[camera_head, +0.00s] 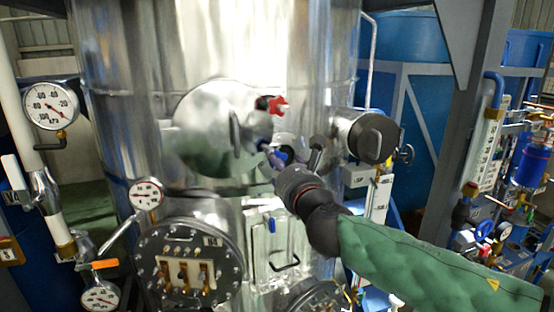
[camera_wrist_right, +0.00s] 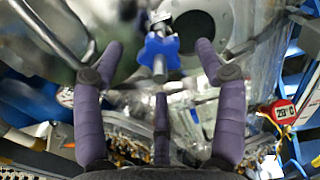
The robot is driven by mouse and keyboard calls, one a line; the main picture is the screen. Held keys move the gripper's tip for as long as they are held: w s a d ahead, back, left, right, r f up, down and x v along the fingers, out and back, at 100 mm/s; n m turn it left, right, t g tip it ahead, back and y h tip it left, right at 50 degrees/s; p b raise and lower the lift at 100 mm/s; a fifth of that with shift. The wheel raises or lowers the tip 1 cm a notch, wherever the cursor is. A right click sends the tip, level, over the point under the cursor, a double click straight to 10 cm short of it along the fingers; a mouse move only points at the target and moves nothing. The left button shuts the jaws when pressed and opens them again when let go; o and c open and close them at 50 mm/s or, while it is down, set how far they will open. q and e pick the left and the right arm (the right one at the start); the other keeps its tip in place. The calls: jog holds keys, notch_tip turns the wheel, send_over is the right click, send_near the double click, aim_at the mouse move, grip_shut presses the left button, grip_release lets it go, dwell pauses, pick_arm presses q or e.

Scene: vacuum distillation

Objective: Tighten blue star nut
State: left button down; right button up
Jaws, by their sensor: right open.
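The blue star nut (camera_head: 281,155) is on the front of the large steel vessel, low beside a round polished cover. In the right wrist view the blue star nut (camera_wrist_right: 160,48) sits on a metal rod, in the gap between my finger tips. My right gripper (camera_head: 268,155) reaches in from the lower right, and its purple fingers partly hide the nut. In the right wrist view my right gripper (camera_wrist_right: 158,50) is open, with one finger on each side of the nut and visibly apart from it. My left gripper is not in view.
A red star knob (camera_head: 278,106) is just above the nut. The round cover (camera_head: 205,130) has a handle close to my fingers. A dark cylindrical fitting (camera_head: 372,138) juts out at right.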

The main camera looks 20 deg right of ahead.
jog(key=shift+w, duration=2)
jog(key=c, duration=1.2)
